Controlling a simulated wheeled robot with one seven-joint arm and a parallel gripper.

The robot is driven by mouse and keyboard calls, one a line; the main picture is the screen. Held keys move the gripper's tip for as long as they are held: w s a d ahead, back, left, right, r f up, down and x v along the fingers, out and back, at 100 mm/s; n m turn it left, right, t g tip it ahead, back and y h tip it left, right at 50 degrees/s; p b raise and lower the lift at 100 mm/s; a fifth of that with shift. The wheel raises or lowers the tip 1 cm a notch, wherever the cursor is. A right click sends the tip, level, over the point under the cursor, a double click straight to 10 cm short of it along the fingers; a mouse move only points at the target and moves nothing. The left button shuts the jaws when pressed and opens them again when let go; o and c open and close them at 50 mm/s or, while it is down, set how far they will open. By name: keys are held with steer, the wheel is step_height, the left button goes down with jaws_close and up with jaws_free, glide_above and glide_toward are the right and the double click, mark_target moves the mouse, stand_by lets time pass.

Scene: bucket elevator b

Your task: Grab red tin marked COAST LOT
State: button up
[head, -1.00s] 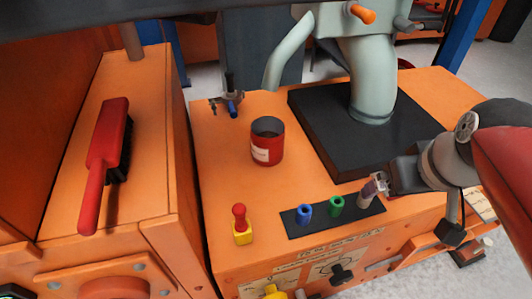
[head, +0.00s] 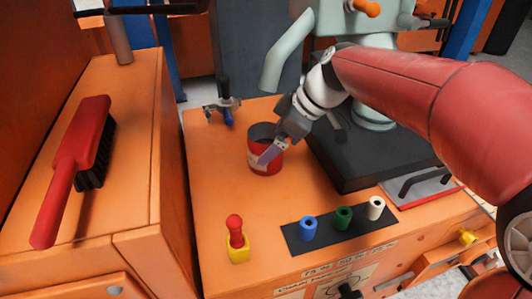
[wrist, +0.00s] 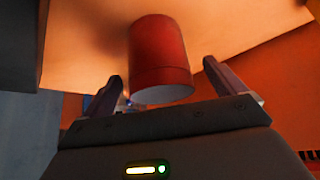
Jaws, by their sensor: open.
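The red tin (head: 265,160) stands upright on the orange tabletop, with an open dark top and a pale label on its front that is partly hidden by my gripper. The lettering is too small to read. My gripper (head: 272,153) is open and close to the tin on its right front side in the head view. In the wrist view the red tin (wrist: 159,55) shows beyond and between the two spread fingers of my gripper (wrist: 168,85). I cannot tell whether a finger touches it.
Blue, green and cream cylinders (head: 343,217) stand on a dark strip at the front. A red-and-yellow peg (head: 237,240) stands front left. A grey-green machine (head: 375,75) on a dark base is right of the tin. A red brush (head: 78,160) lies on the left cabinet.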

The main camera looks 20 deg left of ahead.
mark_target(260, 135)
steer(key=x, duration=0.3)
steer(key=shift+a+f, duration=0.3)
steer(key=shift+a, duration=0.05)
steer(key=shift+r, duration=0.1)
steer(key=c, duration=1.2)
